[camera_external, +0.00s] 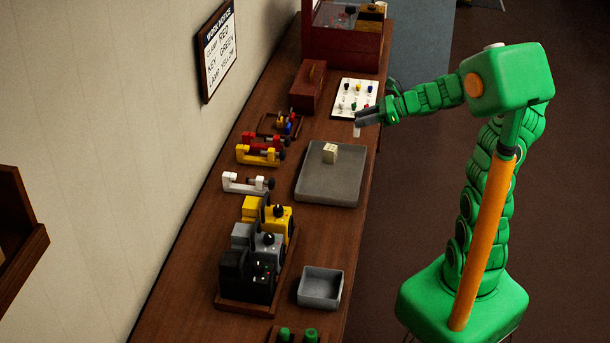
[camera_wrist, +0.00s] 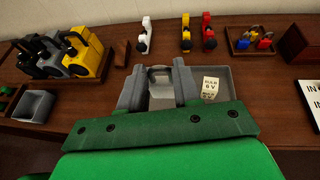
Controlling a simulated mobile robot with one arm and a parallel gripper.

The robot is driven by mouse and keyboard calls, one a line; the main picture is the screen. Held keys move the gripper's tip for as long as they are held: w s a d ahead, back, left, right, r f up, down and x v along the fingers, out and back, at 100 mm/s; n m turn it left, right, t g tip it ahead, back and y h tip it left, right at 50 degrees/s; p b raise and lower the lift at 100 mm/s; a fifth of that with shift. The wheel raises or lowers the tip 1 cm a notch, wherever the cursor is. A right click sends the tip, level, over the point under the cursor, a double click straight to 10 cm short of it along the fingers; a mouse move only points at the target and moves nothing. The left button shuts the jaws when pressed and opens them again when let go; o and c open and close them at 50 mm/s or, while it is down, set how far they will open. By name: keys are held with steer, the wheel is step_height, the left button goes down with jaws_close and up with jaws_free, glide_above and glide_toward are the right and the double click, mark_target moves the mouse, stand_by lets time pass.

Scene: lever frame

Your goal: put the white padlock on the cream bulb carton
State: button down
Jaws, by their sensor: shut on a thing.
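The cream bulb carton (camera_external: 330,153) stands in the grey tray (camera_external: 315,192) on the workbench. In the wrist view the carton (camera_wrist: 210,86) shows its printed label, just right of my right finger. My gripper (camera_external: 366,117) is raised beyond the tray's far right corner in the external view. It is shut on the white padlock (camera_external: 357,131), which hangs below the fingertips. In the wrist view the padlock (camera_wrist: 161,90) sits between the fingers of my gripper (camera_wrist: 159,88), its shackle toward the top of the picture. The padlock is apart from the carton. The fingers partly hide the tray.
White (camera_external: 247,183), yellow and red clamps lie left of the tray. Black, grey and yellow lamps (camera_external: 270,245) stand in a wooden rack nearer the camera, beside a small grey bin (camera_external: 320,288). A white board (camera_external: 355,98) and a brown box (camera_external: 309,86) lie beyond the tray.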

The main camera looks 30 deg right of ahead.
steer(key=w+f, duration=0.3)
steer(key=w, duration=0.1)
steer(key=w+f, duration=0.3)
steer(key=w, duration=0.2)
steer(key=w+f, duration=0.4)
steer(key=shift+w+d, duration=0.2)
steer(key=shift+w, duration=0.2)
steer(key=shift+f, duration=1.5)
steer(key=shift+f, duration=0.1)
steer(key=c, duration=0.8)
jaws_free()
steer(key=v, duration=1.2)
